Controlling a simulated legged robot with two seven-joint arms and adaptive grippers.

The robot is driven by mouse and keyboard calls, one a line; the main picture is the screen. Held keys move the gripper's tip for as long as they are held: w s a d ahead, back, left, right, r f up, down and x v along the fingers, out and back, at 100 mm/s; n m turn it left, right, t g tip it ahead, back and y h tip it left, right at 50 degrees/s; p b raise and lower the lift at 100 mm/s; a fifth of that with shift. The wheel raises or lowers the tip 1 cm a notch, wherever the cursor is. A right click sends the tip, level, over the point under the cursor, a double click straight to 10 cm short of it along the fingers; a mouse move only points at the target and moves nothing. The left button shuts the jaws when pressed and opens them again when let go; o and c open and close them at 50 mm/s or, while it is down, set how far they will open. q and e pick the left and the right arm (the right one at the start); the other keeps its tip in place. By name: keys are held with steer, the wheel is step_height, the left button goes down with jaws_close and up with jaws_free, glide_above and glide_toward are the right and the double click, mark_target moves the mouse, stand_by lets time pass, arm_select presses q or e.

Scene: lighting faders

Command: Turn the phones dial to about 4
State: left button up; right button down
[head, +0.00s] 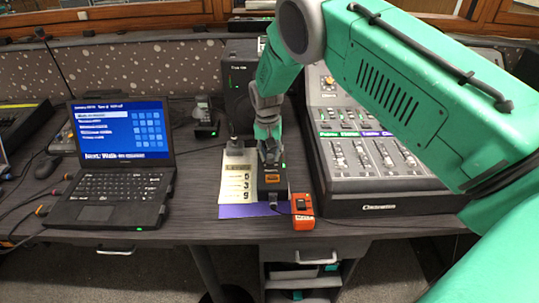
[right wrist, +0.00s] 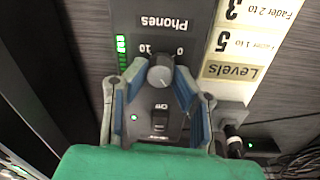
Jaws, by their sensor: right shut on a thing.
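The phones dial (right wrist: 160,72) is a grey round knob on a dark box (head: 272,184), below the upside-down word "Phones" in the right wrist view. Marks 0 and 10 show beside it. A pale pointer line shows faintly on the knob, but its exact setting is hard to read. My right gripper (right wrist: 158,76) has its blue-padded fingers closed on the dial from both sides. In the head view my right gripper (head: 268,148) reaches down onto the box and hides the dial. My left gripper is not in view.
A "Levels" card (head: 236,170) lies left of the box. A lit green meter (right wrist: 121,50) and a switch (right wrist: 160,116) flank the dial. A fader console (head: 385,185) stands right, a laptop (head: 112,200) left. A small orange device (head: 303,222) sits near the front edge.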

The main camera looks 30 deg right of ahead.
steer(key=shift+s+a+f+m, duration=0.15)
steer(key=shift+s+f+m, duration=0.2)
steer(key=shift+m, duration=0.45)
steer(key=c, duration=1.3)
jaws_free()
steer(key=shift+c, duration=0.2)
steer(key=shift+w+r, duration=0.1)
steer(key=shift+w, duration=0.1)
steer(key=shift+r, duration=0.1)
steer(key=shift+w+r, duration=0.1)
steer(key=shift+r, duration=0.05)
step_height(320, 180, up, 11)
steer(key=shift+w+a+r, duration=0.2)
steer(key=shift+w+a, duration=0.05)
steer(key=shift+w, duration=0.05)
